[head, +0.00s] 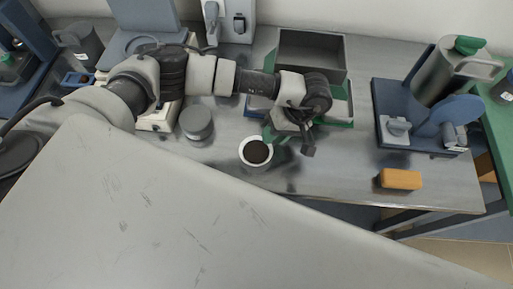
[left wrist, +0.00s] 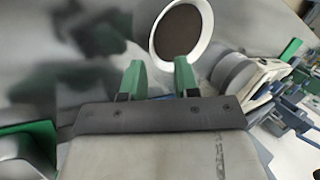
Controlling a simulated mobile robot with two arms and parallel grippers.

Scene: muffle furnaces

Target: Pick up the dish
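The dish (head: 256,152) is a small round white vessel with dark brown contents, standing on the metal table near its front edge. In the left wrist view the dish (left wrist: 205,42) is at the top, just beyond the fingertips. My left gripper (head: 276,138) is just behind and to the right of the dish in the head view, partly hidden by its own wrist. In the left wrist view its two green fingers (left wrist: 158,72) are spread apart with nothing between them. My right gripper is not in view.
A grey round container (head: 197,124) stands left of the dish. An open grey box (head: 311,52) is behind my left wrist. A blue stand (head: 385,95) and an orange block (head: 400,179) are at the right. A large grey scratched surface fills the foreground.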

